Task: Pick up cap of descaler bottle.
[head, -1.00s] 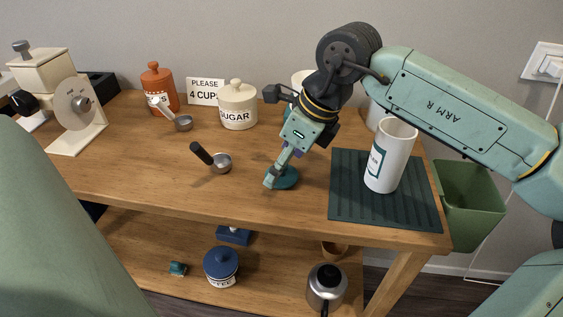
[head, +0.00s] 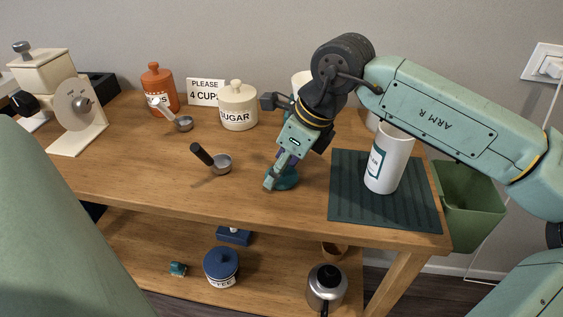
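A white bottle (head: 388,160) with a teal label stands upright on the dark ribbed mat at the right of the table. Its label is only partly legible, and I see no cap on its top. A round dark teal piece (head: 288,181), which looks like the cap, lies on the wooden table left of the mat. My gripper (head: 277,180) points down at this piece and overlaps its left and upper part. One fingertip shows at its left side. The other finger is hard to make out, so I cannot tell whether the fingers touch or hold it.
A metal scoop with a black handle (head: 215,161) lies left of my gripper. The sugar jar (head: 238,107), an orange jar (head: 160,90) and a sign (head: 205,92) stand behind. The ribbed mat (head: 385,212) is at right, with a green bin (head: 470,208) beyond the table edge.

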